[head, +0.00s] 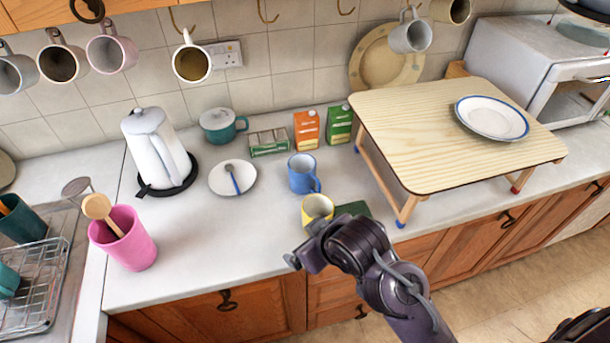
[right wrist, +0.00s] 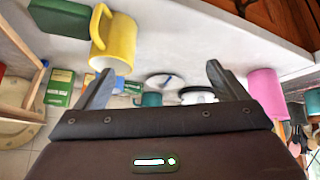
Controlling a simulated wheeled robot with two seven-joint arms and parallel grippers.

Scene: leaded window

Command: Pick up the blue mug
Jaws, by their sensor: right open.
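The blue mug (head: 303,175) stands upright on the counter in the head view, its handle toward the lower right. A yellow mug (head: 317,209) stands just in front of it, also large in the right wrist view (right wrist: 115,42). There, the blue mug is mostly hidden behind the yellow one. My right gripper (head: 303,259) is over the counter's front edge, nearer me than both mugs and apart from them. Its two fingers (right wrist: 160,72) are spread with nothing between them. My left gripper is in neither view.
A dark green box (head: 353,209) lies beside the yellow mug. A small wooden table (head: 440,125) stands right; a saucer with a spoon (head: 222,180), kettle (head: 157,145) and pink pot (head: 130,245) are left. Mugs hang above.

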